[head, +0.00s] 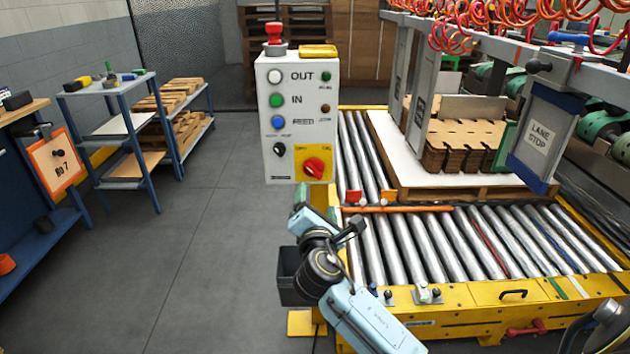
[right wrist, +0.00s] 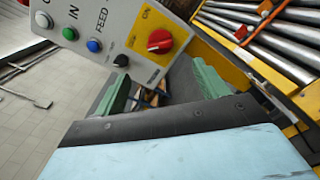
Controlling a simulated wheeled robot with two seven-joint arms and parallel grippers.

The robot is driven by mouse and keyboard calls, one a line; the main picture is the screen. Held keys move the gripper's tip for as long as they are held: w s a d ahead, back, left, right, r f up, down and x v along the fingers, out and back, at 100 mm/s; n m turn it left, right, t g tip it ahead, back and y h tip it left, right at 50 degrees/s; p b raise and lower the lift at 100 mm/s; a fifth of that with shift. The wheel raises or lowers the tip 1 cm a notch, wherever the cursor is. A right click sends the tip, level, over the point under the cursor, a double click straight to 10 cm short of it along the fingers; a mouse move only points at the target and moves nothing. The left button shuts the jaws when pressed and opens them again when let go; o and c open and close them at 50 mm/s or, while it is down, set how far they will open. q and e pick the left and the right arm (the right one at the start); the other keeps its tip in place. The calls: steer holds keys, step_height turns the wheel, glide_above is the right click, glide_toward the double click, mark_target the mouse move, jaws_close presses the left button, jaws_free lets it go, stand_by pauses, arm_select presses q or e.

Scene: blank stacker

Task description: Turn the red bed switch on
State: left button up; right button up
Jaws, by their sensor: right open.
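The red bed switch (head: 314,166) is a round rotary knob on a yellow plate at the lower right of a white control box (head: 292,80). It also shows in the right wrist view (right wrist: 160,41), with a pale mark across its handle. The small labels above it are too blurred to read. My right gripper (head: 326,221) is below the box in the head view, apart from the switch. In the right wrist view its two green fingers (right wrist: 160,88) are spread with nothing between them, below the switch. My left gripper is not in view.
The box also carries white, green and blue buttons, a black selector (head: 279,149) and a red mushroom button (head: 274,32) on top. A roller conveyor (head: 440,245) with a yellow frame lies to the right, bearing a pallet of cardboard. Open floor (head: 215,230) lies left.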

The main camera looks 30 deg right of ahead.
mark_target(315, 172)
steer(key=b+x, duration=0.2)
steer(key=x, duration=1)
steer(key=shift+a, duration=0.1)
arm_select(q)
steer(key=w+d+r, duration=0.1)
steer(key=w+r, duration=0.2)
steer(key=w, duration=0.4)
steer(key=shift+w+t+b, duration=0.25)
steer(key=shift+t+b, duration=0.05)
arm_select(e)
steer(key=shift+w+d, duration=0.35)
steer(key=shift+w, duration=0.2)
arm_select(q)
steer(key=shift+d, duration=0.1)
arm_select(e)
steer(key=shift+c, duration=0.2)
steer(key=c, duration=0.9)
